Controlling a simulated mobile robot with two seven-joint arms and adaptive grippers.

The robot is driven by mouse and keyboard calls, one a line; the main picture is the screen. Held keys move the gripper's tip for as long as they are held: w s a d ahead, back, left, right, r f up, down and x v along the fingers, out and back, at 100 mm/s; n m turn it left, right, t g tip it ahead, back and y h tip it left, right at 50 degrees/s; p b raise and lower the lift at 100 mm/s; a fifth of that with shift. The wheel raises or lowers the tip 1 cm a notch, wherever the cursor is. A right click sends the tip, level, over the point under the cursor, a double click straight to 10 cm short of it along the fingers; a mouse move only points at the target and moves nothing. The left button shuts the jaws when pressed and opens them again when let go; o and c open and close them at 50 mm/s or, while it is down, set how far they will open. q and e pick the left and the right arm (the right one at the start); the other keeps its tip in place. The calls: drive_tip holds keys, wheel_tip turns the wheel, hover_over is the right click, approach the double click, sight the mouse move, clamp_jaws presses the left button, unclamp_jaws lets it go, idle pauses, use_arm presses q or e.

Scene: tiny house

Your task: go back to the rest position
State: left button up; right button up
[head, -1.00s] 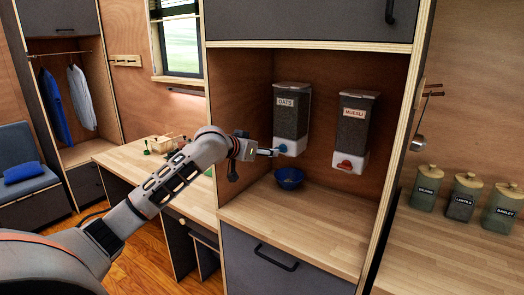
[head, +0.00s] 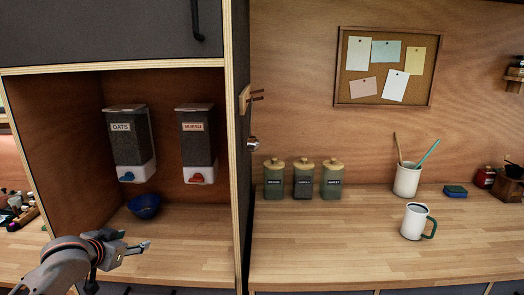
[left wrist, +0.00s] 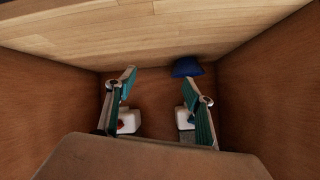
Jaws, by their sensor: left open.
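My left gripper (head: 138,247) is low at the left of the head view, in front of the cereal niche and apart from everything. In the left wrist view its two fingers (left wrist: 158,88) stand wide apart with nothing between them. The oats dispenser (head: 128,138), with a blue knob, and the muesli dispenser (head: 197,138), with a red knob, hang on the niche's back wall. A blue bowl (head: 144,207) stands on the niche counter below the oats dispenser. It also shows in the left wrist view (left wrist: 187,66), beyond the fingers. My right gripper is not in view.
A wooden side panel (head: 238,150) parts the niche from the right worktop (head: 330,240). Several lidded canisters (head: 303,180), a white mug (head: 415,222) and a utensil pot (head: 407,180) stand there. The worktop's front is clear.

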use_arm(q)
drive_tip(key=shift+m+g, duration=0.5)
drive_tip(key=shift+m, duration=0.3)
drive_tip(key=s+d+f, duration=0.1)
drive_tip(key=s+f, duration=0.1)
drive_tip(key=s+d+f, duration=0.1)
drive_tip(key=s+f, duration=0.2)
drive_tip(key=s+d+f, duration=0.2)
drive_tip(key=shift+s+d+f, duration=0.1)
drive_tip(key=shift+s+f, duration=0.05)
drive_tip(key=s+a+f+m+g+y, duration=0.15)
drive_tip(key=s+f, duration=0.25)
drive_tip(key=s, duration=0.9)
drive_tip(key=s+f+m+g+y, duration=0.1)
drive_tip(key=s+f+g+y, duration=0.15)
drive_tip(key=s, duration=1.15)
drive_tip(key=d+f+n+t+h, duration=0.3)
drive_tip(key=d+f+h, duration=0.3)
drive_tip(key=d+f, duration=0.8)
wheel_tip(320, 180, down, 4)
drive_tip(key=shift+w+d+r+n+t, duration=0.2)
drive_tip(key=shift+w+r+n+t, duration=0.1)
drive_tip(key=shift+w+n, duration=0.1)
